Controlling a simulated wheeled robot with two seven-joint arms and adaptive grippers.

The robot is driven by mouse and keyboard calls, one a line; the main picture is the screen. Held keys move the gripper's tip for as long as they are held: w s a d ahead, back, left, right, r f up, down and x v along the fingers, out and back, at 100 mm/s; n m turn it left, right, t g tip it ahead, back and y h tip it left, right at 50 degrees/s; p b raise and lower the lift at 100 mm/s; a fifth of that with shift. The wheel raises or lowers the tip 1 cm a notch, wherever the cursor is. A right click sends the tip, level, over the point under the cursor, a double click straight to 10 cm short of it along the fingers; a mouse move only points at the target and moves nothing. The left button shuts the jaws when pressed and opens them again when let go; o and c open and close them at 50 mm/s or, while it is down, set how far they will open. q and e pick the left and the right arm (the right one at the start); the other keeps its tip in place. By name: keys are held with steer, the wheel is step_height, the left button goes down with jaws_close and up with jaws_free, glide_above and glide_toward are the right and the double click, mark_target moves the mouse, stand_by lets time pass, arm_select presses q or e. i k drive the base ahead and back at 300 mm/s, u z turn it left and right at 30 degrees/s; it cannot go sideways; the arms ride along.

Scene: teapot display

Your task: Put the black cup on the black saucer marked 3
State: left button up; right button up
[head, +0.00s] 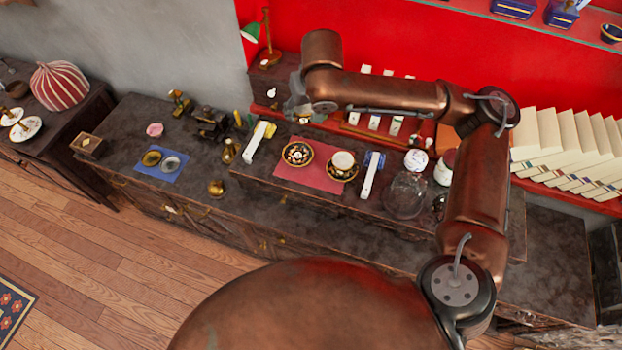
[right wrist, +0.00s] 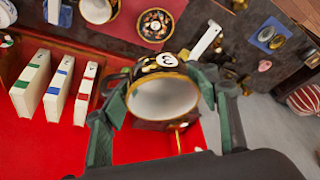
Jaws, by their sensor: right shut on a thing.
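My right gripper (head: 297,108) is at the back of the counter, by the red wall, above and behind the mat. In the right wrist view, its fingers (right wrist: 160,105) are shut on the black cup (right wrist: 165,97), whose pale inside faces the camera. The cup has a gold rim and a white round mark that looks like a 3. An empty black and gold saucer (head: 297,154) lies on the left of the red mat; it also shows in the right wrist view (right wrist: 155,25). Its number is too small to read. My left gripper is not in view.
A glass vessel (head: 405,195) stands to the right. White blocks (head: 374,122) stand behind.

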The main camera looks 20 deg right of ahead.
mark_target(302, 153)
steer(key=z, duration=0.1)
steer(key=k, duration=0.4)
steer(key=u, duration=0.65)
steer(key=i, duration=1.45)
steer(key=z, duration=0.8)
